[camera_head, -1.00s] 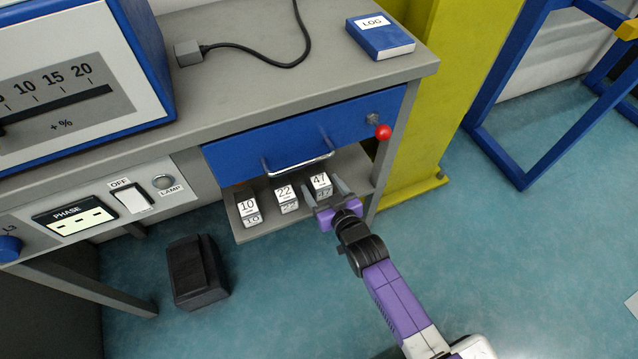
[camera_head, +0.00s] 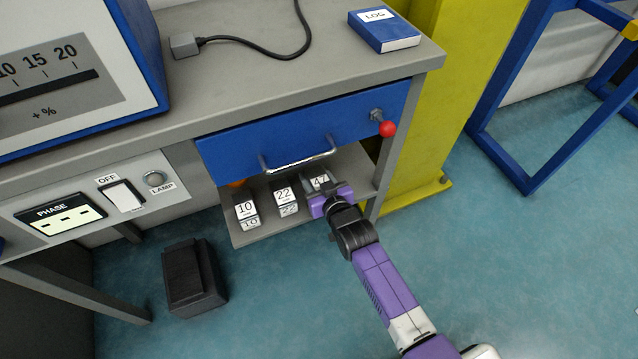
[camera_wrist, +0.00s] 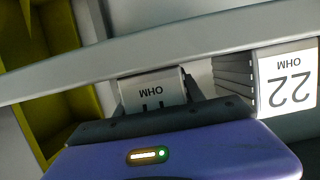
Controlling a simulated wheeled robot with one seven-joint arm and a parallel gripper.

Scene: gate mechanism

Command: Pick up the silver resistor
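Three grey blocks with white labels stand in a row on the low shelf (camera_head: 275,232) under the blue drawer: the 10 block (camera_head: 246,213), the 22 block (camera_head: 286,200) and the 47 block (camera_head: 318,181). I cannot tell which one the task calls the silver resistor. My gripper (camera_head: 324,190) is at the 47 block and partly covers it. In the wrist view, the 47 block (camera_wrist: 152,87) shows its OHM label between my two fingers (camera_wrist: 156,95), which look open with little gap at its sides. The 22 block (camera_wrist: 286,80) is at the right.
The blue drawer (camera_head: 300,133) with its metal handle hangs just above the blocks. A red knob (camera_head: 388,129) sticks out at the right. An orange object (camera_head: 237,183) shows behind the 10 block.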

